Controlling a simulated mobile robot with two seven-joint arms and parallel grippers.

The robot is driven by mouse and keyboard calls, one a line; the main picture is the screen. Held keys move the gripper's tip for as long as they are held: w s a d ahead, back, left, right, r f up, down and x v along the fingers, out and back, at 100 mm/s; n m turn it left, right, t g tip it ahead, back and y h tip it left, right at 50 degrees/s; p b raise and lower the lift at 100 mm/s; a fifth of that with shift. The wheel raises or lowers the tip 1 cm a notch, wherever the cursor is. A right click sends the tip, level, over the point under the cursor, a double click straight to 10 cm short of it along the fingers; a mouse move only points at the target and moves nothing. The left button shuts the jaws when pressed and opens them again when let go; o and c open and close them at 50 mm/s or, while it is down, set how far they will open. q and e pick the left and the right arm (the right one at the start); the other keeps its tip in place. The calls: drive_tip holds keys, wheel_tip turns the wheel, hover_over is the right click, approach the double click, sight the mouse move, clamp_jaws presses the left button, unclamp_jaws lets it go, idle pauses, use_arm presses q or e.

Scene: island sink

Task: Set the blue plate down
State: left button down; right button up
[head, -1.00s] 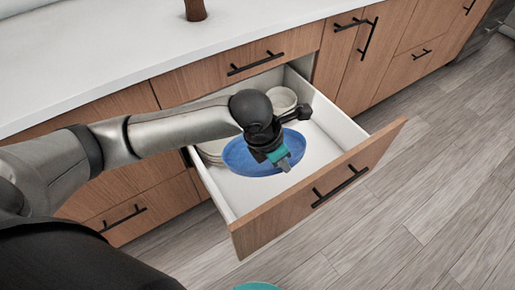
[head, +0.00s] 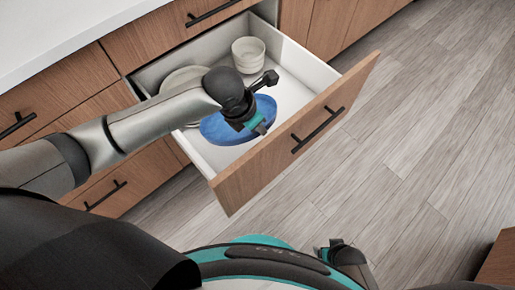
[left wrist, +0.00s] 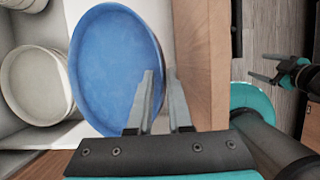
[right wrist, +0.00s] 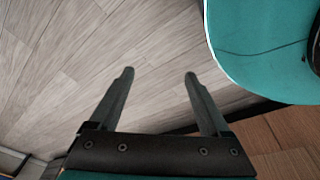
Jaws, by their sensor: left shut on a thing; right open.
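The blue plate (head: 217,130) is over the front part of the open drawer (head: 292,142), near its front panel. It also shows in the left wrist view (left wrist: 112,60), face toward the camera. My left gripper (head: 260,128) is shut on the blue plate's rim, on the side by the drawer front. In the left wrist view its fingers (left wrist: 163,88) straddle that rim. I cannot tell whether the plate touches the drawer floor. My right gripper (right wrist: 158,75) is open and empty above the wooden floor, close to my base.
A stack of pale bowls (head: 248,52) stands at the drawer's back. Pale plates (head: 182,78) lie on the left, partly hidden by my left arm. Bare drawer floor (head: 290,90) shows right of the blue plate. A white counter (head: 75,25) lies above the drawer.

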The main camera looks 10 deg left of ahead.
use_arm(q)
wheel_tip(320, 180, down, 7)
drive_tip(key=b, duration=0.3)
wheel_tip(320, 180, down, 5)
drive_tip(key=shift+b, duration=1.15)
drive_tip(key=c, duration=0.8)
unclamp_jaws()
drive_tip(key=shift+c, duration=0.2)
use_arm(e)
drive_tip(key=w+a+r, duration=0.3)
drive_tip(key=w+r, duration=0.3)
drive_tip(key=r, duration=0.3)
drive_tip(key=shift+a+r+t+y, duration=0.3)
drive_tip(key=shift+a+r+t, duration=0.1)
